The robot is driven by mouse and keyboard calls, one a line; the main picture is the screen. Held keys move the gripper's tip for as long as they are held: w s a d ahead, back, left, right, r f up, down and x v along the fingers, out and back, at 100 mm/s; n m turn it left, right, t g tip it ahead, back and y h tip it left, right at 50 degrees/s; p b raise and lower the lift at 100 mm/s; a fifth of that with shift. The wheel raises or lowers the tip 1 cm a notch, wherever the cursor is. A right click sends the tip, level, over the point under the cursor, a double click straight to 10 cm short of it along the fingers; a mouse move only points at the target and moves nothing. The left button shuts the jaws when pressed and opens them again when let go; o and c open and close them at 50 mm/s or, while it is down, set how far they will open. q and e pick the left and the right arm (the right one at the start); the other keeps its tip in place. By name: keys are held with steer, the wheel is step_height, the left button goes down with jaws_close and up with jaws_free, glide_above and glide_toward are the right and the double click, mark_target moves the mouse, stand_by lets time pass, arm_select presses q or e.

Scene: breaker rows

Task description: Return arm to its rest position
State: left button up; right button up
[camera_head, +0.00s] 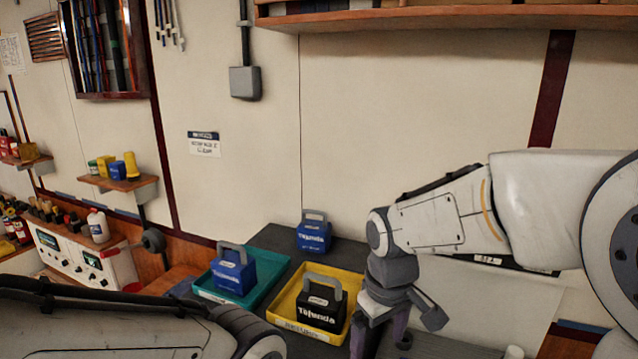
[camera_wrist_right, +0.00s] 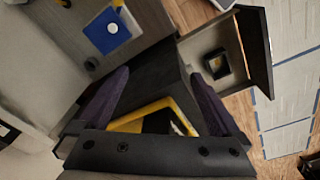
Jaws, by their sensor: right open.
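My right gripper (camera_head: 372,336) hangs pointing down just right of the yellow tray (camera_head: 283,309) in the head view. In the right wrist view its two purple fingers (camera_wrist_right: 159,78) are spread apart with nothing between the tips. A black box with a grey handle (camera_head: 319,312) stands upright in the yellow tray, apart from the gripper. Part of the yellow tray (camera_wrist_right: 140,116) shows behind the gripper base in the right wrist view. My left arm crosses the lower left of the head view; its gripper is out of frame.
A blue handled box (camera_head: 232,273) sits in a teal tray (camera_head: 268,268). Another blue handled box (camera_head: 312,236) stands on the dark tabletop (camera_head: 349,252) behind. A shelf (camera_head: 450,17) overhangs at the top right.

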steer(key=s+d+f+m+t, duration=0.2)
steer(key=s+d+f+m, duration=0.35)
steer(key=d+f, duration=0.3)
steer(key=s+a+n+g+y+b, duration=0.1)
steer(key=s+a+n+g+b, duration=0.2)
steer(key=s+a, duration=0.9)
steer(key=a+n+b, duration=0.1)
steer(key=n+b, duration=0.1)
steer(key=n, duration=0.1)
steer(key=shift+s+a+r, duration=0.4)
